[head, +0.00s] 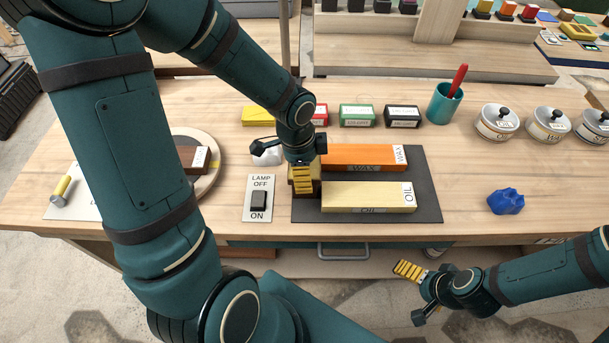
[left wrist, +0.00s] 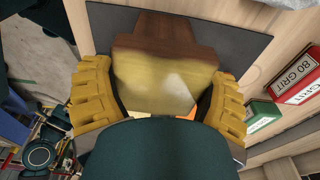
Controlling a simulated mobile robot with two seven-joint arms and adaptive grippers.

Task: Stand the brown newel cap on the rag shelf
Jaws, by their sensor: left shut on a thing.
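My left gripper (head: 303,180) is shut on a block-like thing with a brown top part and a yellowish, brass-like face, which I take to be the brown newel cap (left wrist: 165,45). In the left wrist view it sits between the two yellow finger pads (left wrist: 165,95). In the head view the gripper and arm largely hide it, at the left end of the dark mat. I cannot tell if it touches the mat. My right gripper (head: 415,292) is open and empty in front of the bench. I cannot make out which surface is the rag shelf.
On the dark mat (head: 430,195) lie an orange WAX block (head: 365,156) and a cream OIL block (head: 365,197). A lamp switch plate (head: 258,208) lies left of it. Grit boxes, a teal cup (head: 443,106) and lidded jars stand behind. A blue lump (head: 506,201) lies right.

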